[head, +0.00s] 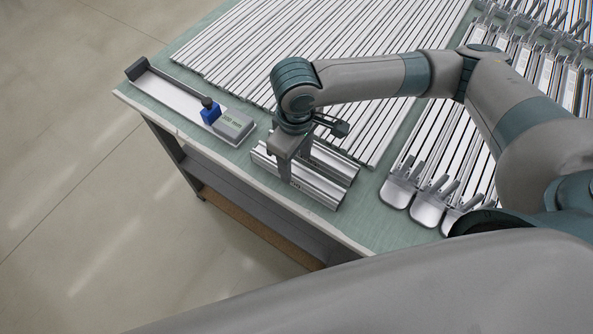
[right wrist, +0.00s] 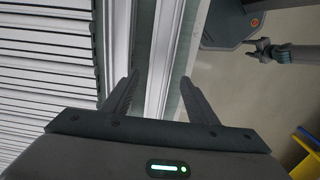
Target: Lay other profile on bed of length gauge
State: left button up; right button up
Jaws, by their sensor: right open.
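The length gauge (head: 179,97) lies at the table's left corner. Its long pale bed is bare, with a blue slide (head: 210,111) and a grey display unit at the near end. Two short silver profiles lie side by side near the front edge: a front profile (head: 314,190) and a back profile (head: 337,161). My right gripper (head: 284,174) is open and points down over the front profile. In the right wrist view, a profile (right wrist: 164,55) runs between its spread fingers (right wrist: 160,78). Contact cannot be told. My left gripper (right wrist: 262,48) appears small there, its jaws unclear.
Long pale profiles (head: 330,60) cover the back of the table (head: 372,212). Rows of metal parts with rounded grey ends (head: 428,208) stand on the right. A strip of green tabletop is clear between gauge and short profiles. The table's front edge is close to them.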

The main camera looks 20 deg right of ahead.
aim_at(297, 175)
jog(key=shift+f, duration=1.45)
grip_shut()
jog(key=shift+r, duration=0.15)
